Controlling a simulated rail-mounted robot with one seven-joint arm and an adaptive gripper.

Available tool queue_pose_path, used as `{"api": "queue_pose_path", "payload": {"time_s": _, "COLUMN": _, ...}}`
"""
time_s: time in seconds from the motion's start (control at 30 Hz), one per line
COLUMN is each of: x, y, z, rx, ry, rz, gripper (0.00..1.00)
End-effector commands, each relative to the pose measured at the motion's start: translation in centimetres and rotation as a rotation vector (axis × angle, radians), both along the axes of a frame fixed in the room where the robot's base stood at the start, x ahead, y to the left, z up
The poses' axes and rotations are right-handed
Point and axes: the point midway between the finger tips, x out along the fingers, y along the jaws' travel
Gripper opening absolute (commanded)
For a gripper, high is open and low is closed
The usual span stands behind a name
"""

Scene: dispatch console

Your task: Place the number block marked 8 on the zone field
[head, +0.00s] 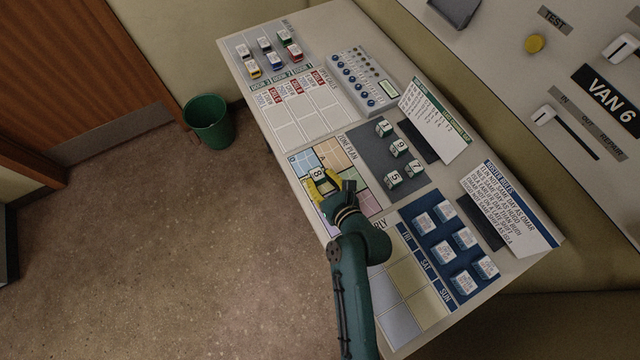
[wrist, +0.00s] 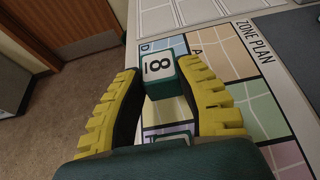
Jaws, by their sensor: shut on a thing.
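The white and green block marked 8 (head: 318,173) is between the yellow fingertips of my gripper (head: 323,184), which is shut on it. My fingers and arm hide part of the plan. A second pale block edge (wrist: 172,137) shows between the fingers near the palm, mostly hidden.
Several other number blocks (head: 399,147) stand on the grey pad right of the plan. A blue tray (head: 425,245) with white blocks and a roster grid lie nearer. Toy vans (head: 265,43) and a key panel (head: 362,82) are farther back. A green bin (head: 208,120) stands on the floor.

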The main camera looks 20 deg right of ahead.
Motion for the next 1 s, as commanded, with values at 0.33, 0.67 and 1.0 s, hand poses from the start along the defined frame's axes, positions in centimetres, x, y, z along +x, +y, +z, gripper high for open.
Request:
{"api": "queue_pose_path", "payload": {"time_s": 0.33, "x": 0.0, "y": 0.0, "z": -2.4, "rx": 0.000, "ry": 0.001, "rz": 0.000, "gripper": 0.08}}
{"api": "queue_pose_path", "payload": {"time_s": 0.67, "x": 0.0, "y": 0.0, "z": -2.7, "rx": 0.000, "ry": 0.002, "rz": 0.001, "gripper": 0.58}}
{"api": "queue_pose_path", "payload": {"time_s": 1.0, "x": -1.3, "y": -0.2, "z": -1.4, "rx": 0.002, "ry": 0.004, "rz": -0.003, "gripper": 0.58}}
